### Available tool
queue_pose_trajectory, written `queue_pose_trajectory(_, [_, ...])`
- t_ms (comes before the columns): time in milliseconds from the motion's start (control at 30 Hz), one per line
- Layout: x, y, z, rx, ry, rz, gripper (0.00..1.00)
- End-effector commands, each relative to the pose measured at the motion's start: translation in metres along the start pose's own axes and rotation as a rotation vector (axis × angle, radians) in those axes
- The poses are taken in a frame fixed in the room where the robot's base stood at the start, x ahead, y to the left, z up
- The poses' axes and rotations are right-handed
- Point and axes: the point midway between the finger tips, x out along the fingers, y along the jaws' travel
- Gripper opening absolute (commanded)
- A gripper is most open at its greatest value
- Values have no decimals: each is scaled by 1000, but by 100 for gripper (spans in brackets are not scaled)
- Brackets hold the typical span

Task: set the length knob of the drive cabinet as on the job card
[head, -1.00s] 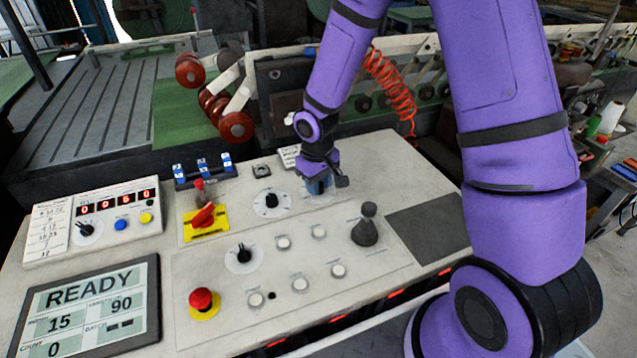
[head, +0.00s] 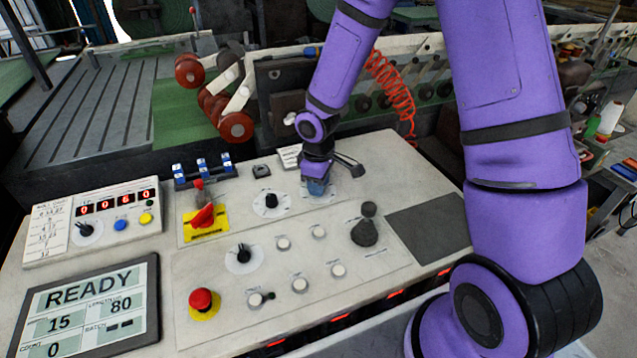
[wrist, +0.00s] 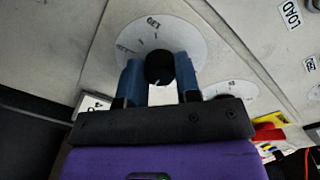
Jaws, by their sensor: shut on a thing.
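My gripper (head: 318,186) is over the far right part of the cabinet's sloped panel (head: 400,165). In the wrist view its two blue fingers (wrist: 159,62) are shut on a black round knob (wrist: 160,72) on a white dial (wrist: 150,32). In the head view my gripper hides this knob. The screen (head: 88,308) reads READY, 15, 80 and 0; the 80 stands under a small label that looks like LENGTH. A handwritten white card (head: 47,228) is at the left beside the counter box; its writing is too small to read surely.
Another black dial knob (head: 270,200) is just left of my gripper, and one more (head: 243,253) is nearer. A red switch (head: 203,216), a red mushroom button (head: 201,299) and a dark joystick (head: 365,230) stand up from the panel. Rollers (head: 236,126) are behind.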

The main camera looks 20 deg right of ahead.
Motion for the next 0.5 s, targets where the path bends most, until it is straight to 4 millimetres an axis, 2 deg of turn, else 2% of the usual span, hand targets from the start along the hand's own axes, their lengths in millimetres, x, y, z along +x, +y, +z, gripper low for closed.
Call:
queue_pose_trajectory(467, [0, 1, 0, -21, 2, 1, 7])
queue_pose_trajectory(500, [0, 1, 0, -21, 2, 1, 33])
